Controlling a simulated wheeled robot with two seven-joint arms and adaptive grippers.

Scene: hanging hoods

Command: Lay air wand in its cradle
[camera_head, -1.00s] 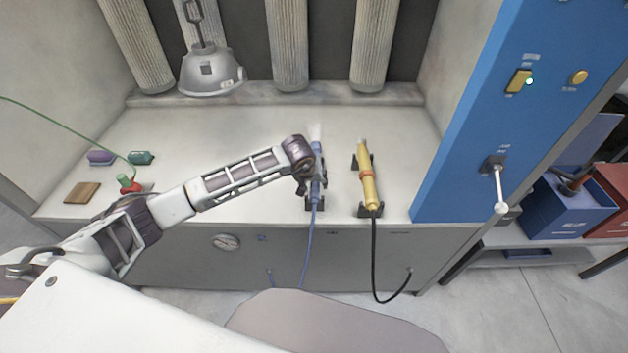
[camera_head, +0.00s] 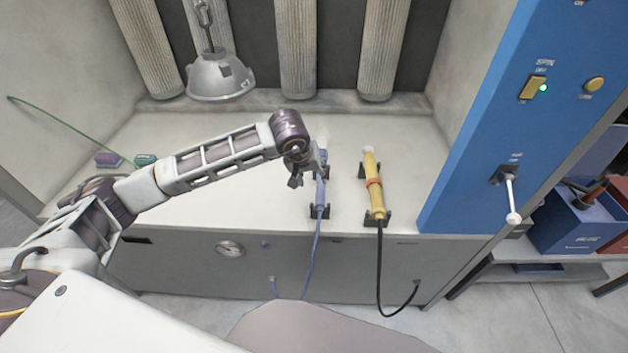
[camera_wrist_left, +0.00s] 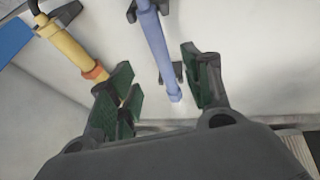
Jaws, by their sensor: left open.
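A blue wand (camera_head: 321,190) with a blue hose lies in black cradle brackets (camera_head: 320,211) on the hood's work surface. The blue wand also shows in the left wrist view (camera_wrist_left: 158,45), between my fingers in the picture. A yellow wand (camera_head: 374,187) with an orange band and a black hose lies in its own black brackets to the right; it also shows in the wrist view (camera_wrist_left: 70,52). Which is the air wand is not readable. My left gripper (camera_head: 306,172) is open and empty, just beside and above the blue wand, apparently apart from it. It shows open in the wrist view (camera_wrist_left: 160,78).
A blue panel (camera_head: 500,130) with a yellow switch, a green light and a white-knobbed lever (camera_head: 511,200) stands at right. The surface right of the yellow wand is clear.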

